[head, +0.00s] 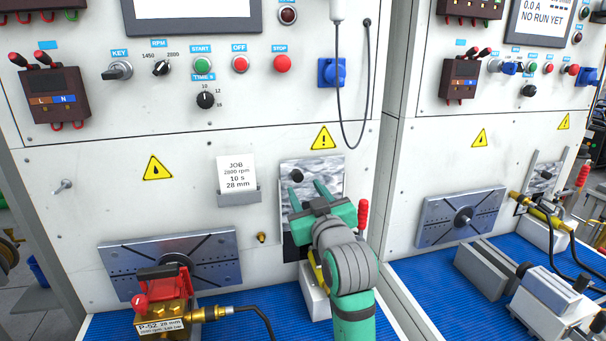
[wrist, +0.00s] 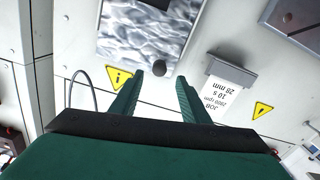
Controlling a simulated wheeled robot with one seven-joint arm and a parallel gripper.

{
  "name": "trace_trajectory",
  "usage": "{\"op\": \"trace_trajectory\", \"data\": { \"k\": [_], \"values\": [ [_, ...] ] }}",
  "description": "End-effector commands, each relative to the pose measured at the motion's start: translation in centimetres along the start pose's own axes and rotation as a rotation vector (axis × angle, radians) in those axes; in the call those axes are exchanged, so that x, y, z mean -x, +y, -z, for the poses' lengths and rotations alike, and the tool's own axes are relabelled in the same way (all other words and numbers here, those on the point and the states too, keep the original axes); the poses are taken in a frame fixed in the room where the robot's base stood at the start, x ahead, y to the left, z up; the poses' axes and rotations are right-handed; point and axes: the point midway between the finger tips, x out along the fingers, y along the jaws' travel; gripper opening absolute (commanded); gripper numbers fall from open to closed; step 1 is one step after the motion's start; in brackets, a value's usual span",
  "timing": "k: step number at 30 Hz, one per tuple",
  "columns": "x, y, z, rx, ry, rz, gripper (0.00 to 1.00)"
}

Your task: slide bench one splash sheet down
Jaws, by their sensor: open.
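Bench one's splash sheet (head: 325,168) is a clear, wavy-looking panel on the bench front, right of the job card. A dark round knob (head: 297,175) sits on it. In the wrist view the splash sheet (wrist: 140,30) fills the upper middle and its knob (wrist: 160,69) is near its edge. My gripper (head: 308,190) is in front of the sheet, with its fingers apart and empty. In the wrist view my gripper (wrist: 161,85) points at the knob, which shows just beyond and between the fingertips. Whether the fingers touch the sheet is not clear. My gripper and arm hide the sheet's lower part.
A job card (head: 237,173) in a holder is left of the sheet. A red-handled lever (head: 362,214) is close to my gripper's right. A red and brass pump (head: 163,302) stands at lower left by a slotted plate (head: 205,250). A black cable (head: 366,90) hangs above right.

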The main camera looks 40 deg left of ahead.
Motion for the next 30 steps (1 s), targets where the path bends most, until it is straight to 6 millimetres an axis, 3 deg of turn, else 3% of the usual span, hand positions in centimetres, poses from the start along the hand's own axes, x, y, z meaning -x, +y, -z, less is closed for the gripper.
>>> {"op": "trace_trajectory", "data": {
  "k": [15,21,30],
  "values": [
    [-8.2,0.4,-0.1,-0.001,-0.001,-0.006,0.42],
    [-9.4,0.3,-0.1,0.000,-0.001,-0.005,0.42],
    [-9.5,0.3,-0.1,-0.001,-0.001,-0.006,0.39]
  ]
}}
